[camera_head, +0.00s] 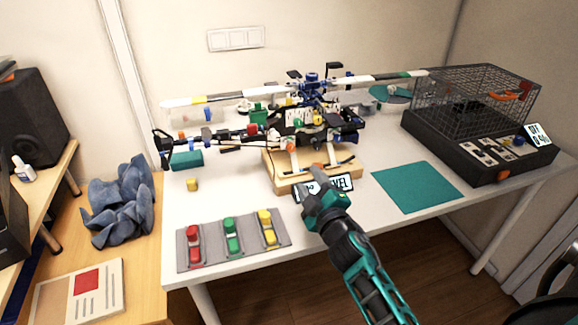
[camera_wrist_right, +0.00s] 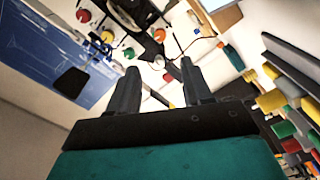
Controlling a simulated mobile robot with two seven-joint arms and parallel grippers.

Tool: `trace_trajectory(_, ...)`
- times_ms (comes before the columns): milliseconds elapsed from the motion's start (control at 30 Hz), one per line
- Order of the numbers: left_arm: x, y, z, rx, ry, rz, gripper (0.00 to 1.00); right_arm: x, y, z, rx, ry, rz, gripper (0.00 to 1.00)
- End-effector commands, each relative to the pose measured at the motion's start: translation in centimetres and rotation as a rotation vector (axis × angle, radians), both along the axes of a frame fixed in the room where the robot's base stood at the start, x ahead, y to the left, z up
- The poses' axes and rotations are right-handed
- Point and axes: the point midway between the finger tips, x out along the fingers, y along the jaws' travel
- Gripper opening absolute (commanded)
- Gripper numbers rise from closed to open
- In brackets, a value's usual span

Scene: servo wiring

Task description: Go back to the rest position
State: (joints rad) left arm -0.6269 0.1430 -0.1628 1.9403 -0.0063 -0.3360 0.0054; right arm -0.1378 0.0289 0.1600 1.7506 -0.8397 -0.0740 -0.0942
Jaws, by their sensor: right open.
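My right gripper (camera_head: 318,178) reaches in from the lower right in the head view. It is in front of the wooden stand of the model helicopter (camera_head: 312,115), over the front part of the white table. In the right wrist view its two fingers (camera_wrist_right: 158,82) stand apart with nothing held between them. Beyond them are blurred parts and thin wires. The gripper partly covers the label plate (camera_head: 341,183) at the stand's front. My left gripper is not in view.
A grey mat (camera_head: 183,252) with red, green and yellow pieces lies front left. A teal mat (camera_head: 417,187) lies to the right of the stand. A black wire cage (camera_head: 470,95) stands back right. A crumpled blue cloth (camera_head: 120,205) lies on the wooden desk at left.

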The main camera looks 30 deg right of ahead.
Motion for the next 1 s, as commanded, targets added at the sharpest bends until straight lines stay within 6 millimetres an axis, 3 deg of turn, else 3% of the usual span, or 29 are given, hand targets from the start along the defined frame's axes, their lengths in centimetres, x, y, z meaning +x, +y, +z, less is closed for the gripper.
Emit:
trace_trajectory(233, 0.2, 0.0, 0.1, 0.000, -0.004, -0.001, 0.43, -0.2, -0.1, 0.0, 0.014, 0.007, -0.011, 0.50)
trace_trajectory(367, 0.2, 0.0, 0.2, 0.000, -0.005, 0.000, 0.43, -1.7, -0.5, -0.5, 0.097, 0.057, -0.073, 0.50)
trace_trajectory(567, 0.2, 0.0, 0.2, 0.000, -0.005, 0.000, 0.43, -7.0, 0.2, -2.8, 0.366, 0.265, -0.223, 0.50)
trace_trajectory(800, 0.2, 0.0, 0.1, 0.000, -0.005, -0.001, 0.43, -14.9, 4.7, -5.8, 0.643, 0.614, -0.313, 0.50)
trace_trajectory(1000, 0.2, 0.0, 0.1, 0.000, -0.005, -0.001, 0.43, -20.1, 8.0, -6.5, 0.752, 0.837, -0.328, 0.50)
